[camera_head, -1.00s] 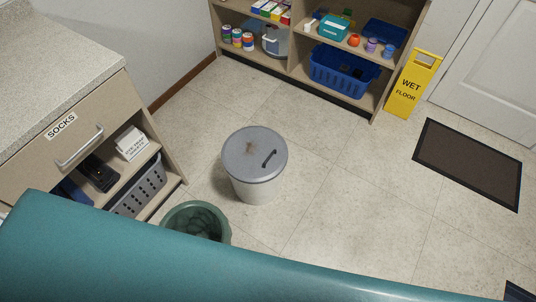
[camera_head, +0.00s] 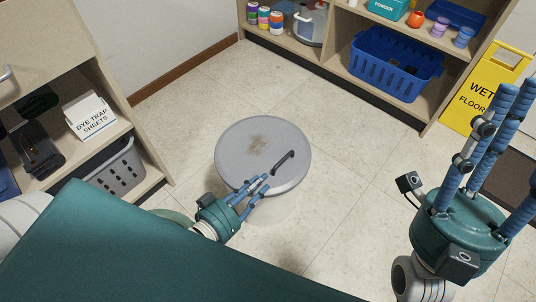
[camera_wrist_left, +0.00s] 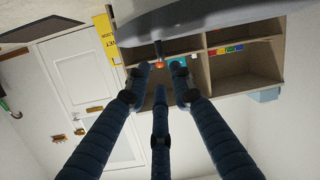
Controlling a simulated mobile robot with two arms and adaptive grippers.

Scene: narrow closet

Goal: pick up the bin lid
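The bin lid (camera_head: 240,145) is a round grey disc with a rusty stain and a dark bar handle (camera_head: 284,161). In the left wrist view the lid (camera_wrist_left: 215,14) fills the top, above the parted fingers (camera_wrist_left: 160,72). Whether any finger touches the lid cannot be told. My right gripper (camera_head: 512,115) is raised at the right, fingers up, open and empty.
A shelf unit (camera_head: 400,112) with a blue basket (camera_head: 393,64) stands behind, beside a yellow wet floor sign (camera_head: 485,85). A cabinet with a grey basket (camera_head: 120,166) is at the left. Floor (camera_head: 345,200) is clear right of the bin.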

